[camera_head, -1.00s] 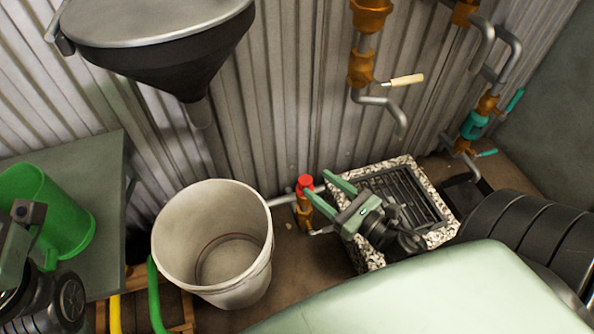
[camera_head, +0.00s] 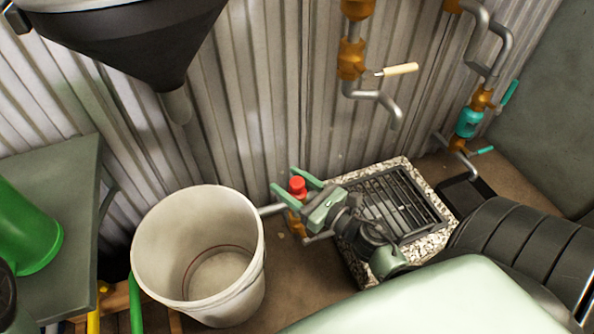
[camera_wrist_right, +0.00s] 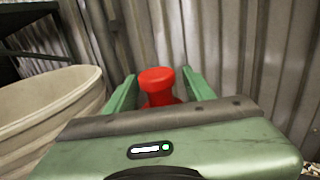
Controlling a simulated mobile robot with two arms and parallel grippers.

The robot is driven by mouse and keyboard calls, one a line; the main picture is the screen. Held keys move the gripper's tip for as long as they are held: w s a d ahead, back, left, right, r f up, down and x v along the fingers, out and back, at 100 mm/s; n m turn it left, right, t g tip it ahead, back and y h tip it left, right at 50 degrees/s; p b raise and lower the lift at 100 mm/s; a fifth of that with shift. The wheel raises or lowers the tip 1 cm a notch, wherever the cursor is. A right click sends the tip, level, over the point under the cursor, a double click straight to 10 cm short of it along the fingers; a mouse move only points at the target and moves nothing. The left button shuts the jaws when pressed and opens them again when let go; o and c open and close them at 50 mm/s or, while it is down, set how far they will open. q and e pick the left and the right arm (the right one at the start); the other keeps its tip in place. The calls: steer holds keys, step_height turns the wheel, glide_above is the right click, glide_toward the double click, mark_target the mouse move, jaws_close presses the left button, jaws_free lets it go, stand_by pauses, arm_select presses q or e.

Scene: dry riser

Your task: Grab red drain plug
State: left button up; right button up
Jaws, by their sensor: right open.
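The red drain plug (camera_head: 298,185) sits upright on top of a brass pipe fitting (camera_head: 297,222) near the floor, between the white bucket and the drain grate. My right gripper (camera_head: 291,180) is open, with its green fingers on either side of the plug in the head view. In the right wrist view the plug (camera_wrist_right: 157,82) stands between the two finger tips (camera_wrist_right: 160,88), with a visible gap to the right finger. Its lower part is hidden behind the gripper body. My left gripper is not recognisable in view.
A white bucket (camera_head: 146,252) stands just left of the fitting. A metal grate (camera_head: 402,203) in a speckled frame lies to the right. A black funnel (camera_head: 150,50) hangs at upper left. A green jug (camera_head: 30,235) stands on a table.

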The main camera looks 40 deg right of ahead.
steer(key=shift+w+a, duration=0.1)
steer(key=shift+w, duration=0.3)
steer(key=shift+c, duration=0.2)
jaws_close()
